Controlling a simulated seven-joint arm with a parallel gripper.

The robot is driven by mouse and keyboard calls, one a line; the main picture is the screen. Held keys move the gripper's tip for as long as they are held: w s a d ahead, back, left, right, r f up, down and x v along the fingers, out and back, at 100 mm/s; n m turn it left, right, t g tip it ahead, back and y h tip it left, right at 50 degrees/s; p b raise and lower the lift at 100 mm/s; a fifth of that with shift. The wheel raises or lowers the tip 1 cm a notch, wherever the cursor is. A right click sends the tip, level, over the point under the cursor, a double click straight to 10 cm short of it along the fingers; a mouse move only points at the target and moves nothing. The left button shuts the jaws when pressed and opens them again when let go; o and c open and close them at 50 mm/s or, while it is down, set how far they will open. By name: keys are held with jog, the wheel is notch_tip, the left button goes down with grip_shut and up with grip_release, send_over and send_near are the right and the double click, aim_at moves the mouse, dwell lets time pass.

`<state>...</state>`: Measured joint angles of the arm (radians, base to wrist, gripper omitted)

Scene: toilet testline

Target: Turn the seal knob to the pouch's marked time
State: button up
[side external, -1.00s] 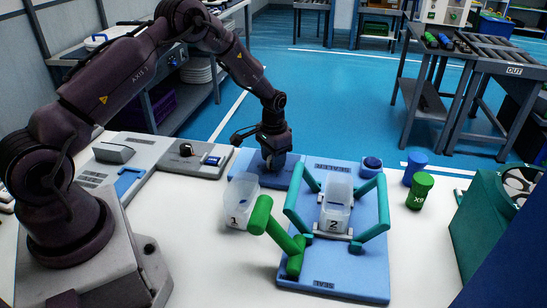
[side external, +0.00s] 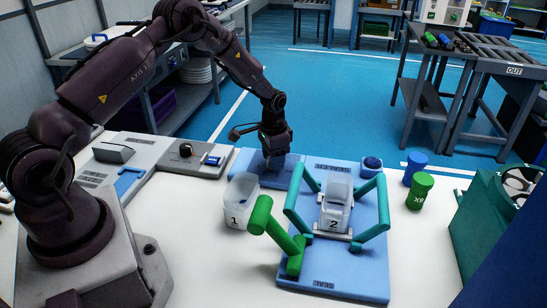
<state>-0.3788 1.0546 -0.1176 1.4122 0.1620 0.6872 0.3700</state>
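My gripper (side external: 275,164) points down over the blue plate (side external: 246,160) behind the white bin marked 1. Its fingertips are small and dark here, and I cannot tell whether they are open or shut or touch anything. A round dark knob (side external: 186,149) stands on the grey panel at left, beside a blue cylinder (side external: 213,160). A round blue knob-like part (side external: 371,164) sits at the back right of the blue board (side external: 345,283). I cannot tell which is the seal knob. No pouch with a readable time mark is distinguishable.
Translucent bin 1 (side external: 241,205) stands left of the board; bin 2 (side external: 335,212) stands on it between green bars (side external: 372,226). A thick green bar (side external: 278,235) leans at front. Blue (side external: 417,162) and green (side external: 419,192) cylinders stand at right. The front table is clear.

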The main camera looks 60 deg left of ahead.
jog(key=shift+o, duration=1.3)
notch_tip(320, 180, up, 13)
jog(key=s+d+r+t, duration=0.2)
jog(key=s+d+r, duration=0.2)
jog(key=s+r, duration=0.2)
jog(key=s+d+r+n+t, duration=0.1)
jog(key=s+d+r, duration=0.4)
jog(key=s, duration=0.6)
jog(key=s+d+r+n+t, duration=0.1)
jog(key=s+d+r+t, duration=0.1)
jog(key=s+d+r, duration=0.3)
jog(key=s+r, duration=0.3)
jog(key=s, duration=0.1)
jog(key=shift+s+d+r+t, duration=0.15)
jog(key=shift+s+t, duration=0.1)
jog(key=shift+t, duration=0.05)
